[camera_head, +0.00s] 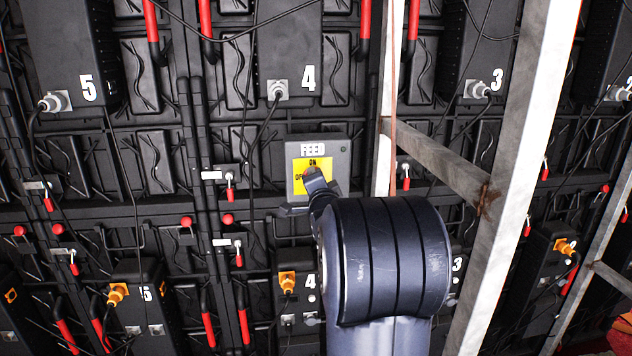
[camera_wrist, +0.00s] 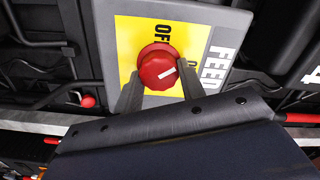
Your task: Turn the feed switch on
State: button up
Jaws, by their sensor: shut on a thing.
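The feed switch is a grey box (camera_head: 343,158) with a yellow plate (camera_head: 328,166), marked FEED, ON and OFF, on the black wall. In the wrist view its round red knob (camera_wrist: 156,62) sits on the yellow plate (camera_wrist: 127,33). The knob's white mark points right and slightly up, toward the FEED side; OFF is above it, and the other label is partly hidden by a finger. My gripper (camera_wrist: 160,77) is shut on the knob, one finger on each side. In the head view my gripper (camera_head: 315,183) covers the plate's lower part and most of the knob.
Metal frame posts (camera_head: 525,150) and a slanted brace (camera_head: 440,162) stand right of the switch. Numbered black boxes (camera_head: 290,45) with hanging cables are above and below it. Several red-tipped levers (camera_head: 230,190) line the wall.

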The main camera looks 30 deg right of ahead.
jog(key=shift+f+m+p, duration=0.15)
jog(key=shift+m+p, duration=0.3)
jog(key=shift+m, duration=3.25)
jog(key=o, duration=1)
jog(key=b+v, duration=0.1)
jog(key=v, duration=1)
jog(key=shift+w+d, duration=0.1)
jog(key=shift+w, duration=0.05)
